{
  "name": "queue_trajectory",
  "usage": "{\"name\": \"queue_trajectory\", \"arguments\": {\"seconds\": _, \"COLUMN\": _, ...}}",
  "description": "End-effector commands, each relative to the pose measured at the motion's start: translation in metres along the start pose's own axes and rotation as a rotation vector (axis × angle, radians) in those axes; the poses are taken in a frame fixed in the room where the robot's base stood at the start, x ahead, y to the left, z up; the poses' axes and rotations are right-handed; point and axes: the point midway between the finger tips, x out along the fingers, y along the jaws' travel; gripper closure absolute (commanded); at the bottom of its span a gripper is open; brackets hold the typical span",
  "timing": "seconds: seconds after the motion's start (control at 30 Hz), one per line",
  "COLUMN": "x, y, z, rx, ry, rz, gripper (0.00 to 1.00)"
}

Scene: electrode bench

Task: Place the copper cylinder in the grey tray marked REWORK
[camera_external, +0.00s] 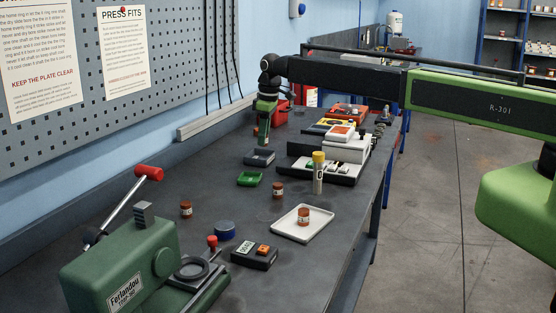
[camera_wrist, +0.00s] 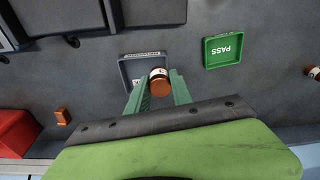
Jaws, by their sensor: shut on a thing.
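My gripper (camera_wrist: 164,88) is shut on a copper cylinder (camera_wrist: 159,82) with a pale label band, held between its green fingers. In the wrist view the cylinder overlaps the near part of the grey tray (camera_wrist: 129,74); the tray's rim label is too small to read. In the external view my gripper (camera_external: 264,138) points down above the grey tray (camera_external: 259,158) near the wall side of the bench. The held cylinder is not clear there, and I cannot tell its exact height over the tray.
A green tray (camera_external: 250,179) marked PASS in the wrist view (camera_wrist: 222,51) lies beside the grey one. Other copper cylinders (camera_external: 278,190) (camera_external: 186,209) stand on the bench; one more (camera_external: 303,217) stands on a white tray (camera_external: 290,232). A yellow-capped tube (camera_external: 318,175) stands nearby.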

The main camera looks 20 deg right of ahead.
Motion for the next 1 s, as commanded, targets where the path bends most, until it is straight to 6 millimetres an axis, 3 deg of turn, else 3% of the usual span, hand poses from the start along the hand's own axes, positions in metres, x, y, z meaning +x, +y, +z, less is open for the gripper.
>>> {"name": "queue_trajectory", "arguments": {"seconds": 0.03, "x": 0.017, "y": 0.0, "z": 0.002, "rx": 0.0, "ry": 0.0, "rz": 0.0, "gripper": 1.0}}
{"name": "queue_trajectory", "arguments": {"seconds": 0.17, "x": 0.036, "y": 0.0, "z": 0.005, "rx": 0.0, "ry": 0.0, "rz": 0.0, "gripper": 1.0}}
{"name": "queue_trajectory", "arguments": {"seconds": 0.4, "x": 0.031, "y": 0.0, "z": 0.004, "rx": 0.0, "ry": 0.0, "rz": 0.0, "gripper": 1.0}}
{"name": "queue_trajectory", "arguments": {"seconds": 0.9, "x": 0.043, "y": 0.0, "z": 0.006, "rx": 0.0, "ry": 0.0, "rz": 0.0, "gripper": 1.0}}
{"name": "queue_trajectory", "arguments": {"seconds": 0.93, "x": 0.043, "y": 0.0, "z": 0.006, "rx": 0.0, "ry": 0.0, "rz": 0.0, "gripper": 0.71}}
{"name": "queue_trajectory", "arguments": {"seconds": 1.0, "x": 0.043, "y": 0.0, "z": 0.006, "rx": 0.0, "ry": 0.0, "rz": 0.0, "gripper": 0.61}}
